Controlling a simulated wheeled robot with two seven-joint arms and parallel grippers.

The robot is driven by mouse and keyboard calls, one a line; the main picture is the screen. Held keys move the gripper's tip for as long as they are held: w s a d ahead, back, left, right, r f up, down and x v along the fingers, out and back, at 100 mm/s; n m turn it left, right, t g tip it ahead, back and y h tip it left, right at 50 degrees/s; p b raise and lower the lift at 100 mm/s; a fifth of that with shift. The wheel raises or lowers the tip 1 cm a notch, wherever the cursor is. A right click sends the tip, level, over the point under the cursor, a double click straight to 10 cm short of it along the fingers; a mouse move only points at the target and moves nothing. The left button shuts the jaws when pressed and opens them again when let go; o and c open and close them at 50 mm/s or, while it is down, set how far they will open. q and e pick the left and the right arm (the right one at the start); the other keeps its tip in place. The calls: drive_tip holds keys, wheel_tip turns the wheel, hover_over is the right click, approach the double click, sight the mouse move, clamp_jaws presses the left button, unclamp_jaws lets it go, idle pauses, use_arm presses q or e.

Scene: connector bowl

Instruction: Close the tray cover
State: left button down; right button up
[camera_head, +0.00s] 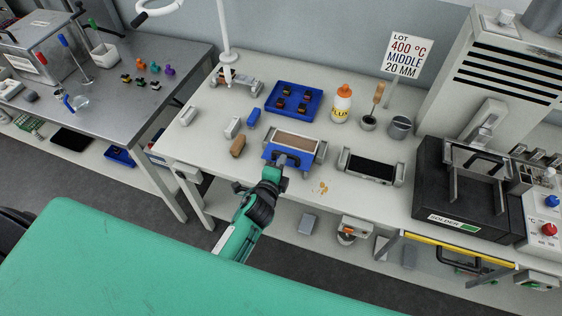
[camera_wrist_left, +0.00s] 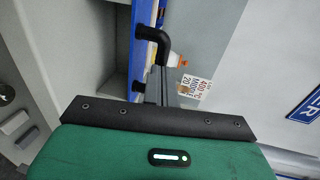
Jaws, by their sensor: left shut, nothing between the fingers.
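The tray (camera_head: 322,150) is a light grey holder with a brown inside, on the white bench. Its blue cover (camera_head: 269,153) shows at the front side, and the brown inside is uncovered. A black handle is on the cover; in the left wrist view the dark handle (camera_wrist_left: 153,35) stands out from the blue cover edge (camera_wrist_left: 142,60). My left gripper (camera_head: 283,162) is shut and empty, close to the handle at the cover's front. In the left wrist view its fingers (camera_wrist_left: 158,85) are just below the handle; I cannot tell whether they touch. My right gripper is not in view.
A second grey holder (camera_head: 400,172) with a black inside stands to the right. Behind are a blue parts tray (camera_head: 313,103), a glue bottle (camera_head: 341,108) and a grey cup (camera_head: 400,126). A black solder machine (camera_head: 440,200) stands far right.

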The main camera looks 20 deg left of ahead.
sight(289, 151)
use_arm(q)
drive_tip(key=w+b, duration=0.1)
drive_tip(key=w, duration=0.6)
drive_tip(key=shift+w+d, duration=0.15)
drive_tip(key=shift+w, duration=0.25)
drive_tip(key=shift+w+r, duration=0.1)
drive_tip(key=shift+r, duration=0.1)
drive_tip(key=shift+r, duration=0.1)
